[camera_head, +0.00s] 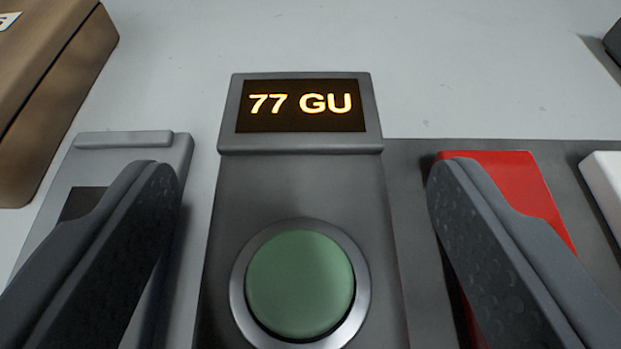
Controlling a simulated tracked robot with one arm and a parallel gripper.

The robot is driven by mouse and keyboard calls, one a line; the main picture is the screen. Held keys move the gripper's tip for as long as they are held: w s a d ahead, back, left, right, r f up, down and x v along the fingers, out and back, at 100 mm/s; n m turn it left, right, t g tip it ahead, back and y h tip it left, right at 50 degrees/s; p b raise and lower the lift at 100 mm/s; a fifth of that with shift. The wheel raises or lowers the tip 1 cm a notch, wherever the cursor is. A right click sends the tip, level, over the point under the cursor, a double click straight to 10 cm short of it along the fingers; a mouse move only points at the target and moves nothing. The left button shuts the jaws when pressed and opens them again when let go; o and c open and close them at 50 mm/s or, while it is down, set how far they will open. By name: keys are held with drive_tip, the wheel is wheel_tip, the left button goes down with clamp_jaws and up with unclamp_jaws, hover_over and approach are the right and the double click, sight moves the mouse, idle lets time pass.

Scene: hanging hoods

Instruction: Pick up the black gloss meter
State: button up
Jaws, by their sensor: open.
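The gloss meter (302,185) lies in the middle of the view, a dark grey to black box. Its raised display reads "77 GU" in orange, and a large green round button with a metal ring sits nearer to me. Its near end is cut off by the bottom edge. My gripper (302,168) is open, with one dark finger on each side of the meter. The left finger shows a gap to the meter's side. Nothing is held between the fingers. I cannot tell how high the fingertips are above the surface.
A grey device (132,141) with a dark window is partly behind my left finger. A red panel (520,185) is partly behind my right finger, on a dark grey surface (405,165). A white object (606,175) sits at right, a brown box (50,90) upper left. The pale tabletop beyond is mostly clear.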

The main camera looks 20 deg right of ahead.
sight(304, 218)
drive_tip(key=shift+w+d+f, duration=0.15)
drive_tip(key=shift+w+f, duration=0.1)
drive_tip(key=shift+w, duration=0.2)
clamp_jaws()
drive_tip(key=shift+r+p, duration=0.8)
drive_tip(key=shift+r, duration=1.1)
drive_tip(key=s+r+p, duration=0.1)
drive_tip(key=s, duration=1.5)
drive_tip(key=shift+a+r, duration=0.2)
drive_tip(key=shift+a, duration=0.25)
